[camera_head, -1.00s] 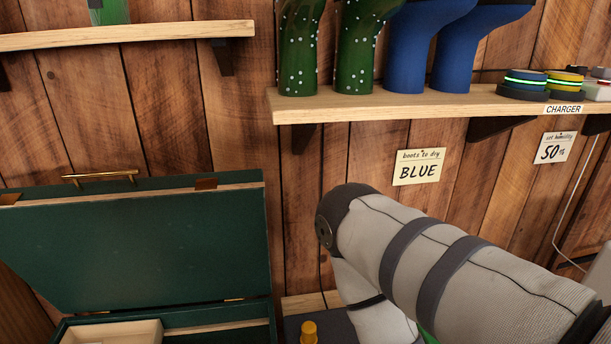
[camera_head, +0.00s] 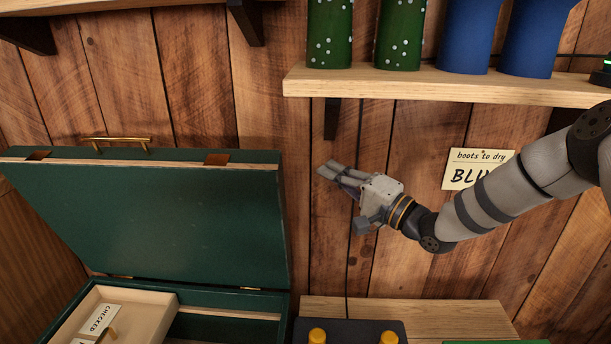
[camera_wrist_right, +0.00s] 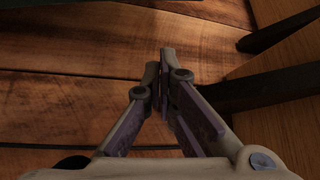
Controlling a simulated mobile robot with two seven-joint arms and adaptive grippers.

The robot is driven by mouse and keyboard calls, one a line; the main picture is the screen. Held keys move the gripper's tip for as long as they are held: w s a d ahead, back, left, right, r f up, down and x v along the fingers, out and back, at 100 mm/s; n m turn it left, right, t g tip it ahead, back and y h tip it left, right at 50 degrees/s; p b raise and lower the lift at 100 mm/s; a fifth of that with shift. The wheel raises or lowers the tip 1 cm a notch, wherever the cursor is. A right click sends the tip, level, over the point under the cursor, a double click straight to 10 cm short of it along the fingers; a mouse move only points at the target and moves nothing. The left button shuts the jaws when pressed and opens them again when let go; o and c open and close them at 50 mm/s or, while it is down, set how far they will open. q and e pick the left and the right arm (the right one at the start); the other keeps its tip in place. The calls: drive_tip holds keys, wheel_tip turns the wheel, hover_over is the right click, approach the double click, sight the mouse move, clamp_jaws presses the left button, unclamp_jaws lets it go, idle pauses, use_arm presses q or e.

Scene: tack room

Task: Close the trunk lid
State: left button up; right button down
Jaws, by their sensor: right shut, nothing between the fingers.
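A dark green trunk (camera_head: 240,300) stands at the lower left of the head view. Its lid (camera_head: 150,215) is raised and leans back towards the plank wall, with a brass handle (camera_head: 115,143) on its upper edge. My right gripper (camera_head: 328,171) is in front of the wall, to the right of the lid's upper right corner and apart from it. Its fingers point left and are shut with nothing between them. The right wrist view shows the closed fingertips (camera_wrist_right: 166,55) against wooden planks. My left gripper is not in view.
A pale tray (camera_head: 165,305) with a "CHECKED" label sits inside the trunk. A wall shelf (camera_head: 450,88) with green and blue boots is above my right gripper. A dark box with yellow knobs (camera_head: 350,333) is on a wooden surface (camera_head: 440,315) right of the trunk.

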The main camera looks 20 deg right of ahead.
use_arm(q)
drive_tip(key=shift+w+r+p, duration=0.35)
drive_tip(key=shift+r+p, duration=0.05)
use_arm(e)
drive_tip(key=w+a, duration=0.4)
drive_tip(key=a, duration=0.2)
drive_tip(key=shift+w+a+r, duration=0.15)
drive_tip(key=shift+w, duration=0.15)
